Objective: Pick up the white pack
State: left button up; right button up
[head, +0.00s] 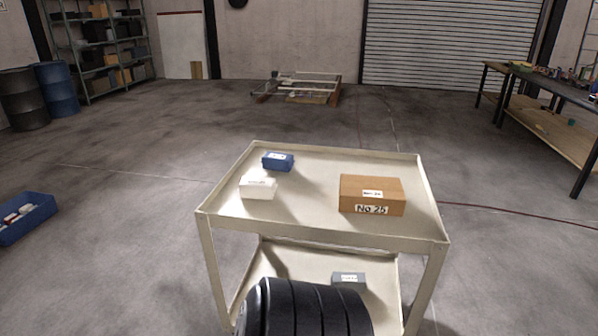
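A larger brown box (372,195) marked "No 25" sits on the right of the same shelf. Neither of my grippers shows in the head view, so nothing is seen touching the white pack.
A grey pack (348,278) lies on the cart's lower shelf. The upper shelf has a low raised rim and is bare between the packs and the brown box. A blue bin (24,216) stands on the floor at left. A workbench (548,122) is at right. Floor around the cart is mostly clear.

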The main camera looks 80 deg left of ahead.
aim_at(252, 188)
jog(key=u, duration=2.95)
jog(key=i+j+u, duration=0.55)
jog(key=u, duration=0.3)
jog(key=i+u, duration=0.85)
jog(key=i+j, duration=0.1)
jog(key=i, duration=0.45)
jog(key=i+j, duration=0.15)
jog(key=i, duration=0.35)
jog(key=i+l+z, duration=0.15)
jog(key=i+z, duration=0.15)
jog(key=z, duration=0.15)
jog(key=i+z, duration=0.35)
jog(key=z, duration=0.15)
jog(key=i+z, duration=0.3)
jog(key=z, duration=0.15)
jog(key=i+j+z, duration=0.25)
jog(key=z, duration=0.25)
jog(key=i+z, duration=0.25)
jog(key=z, duration=0.2)
jog(key=i+z, duration=0.2)
jog(key=z, duration=0.3)
jog(key=i+j+z, duration=0.2)
jog(key=z, duration=0.25)
jog(key=i+j+z, duration=0.2)
jog(key=z, duration=0.25)
jog(key=i+j+z, duration=0.1)
jog(key=j+z, duration=0.35)
jog(key=i+l, duration=0.05)
jog(key=l, duration=0.1)
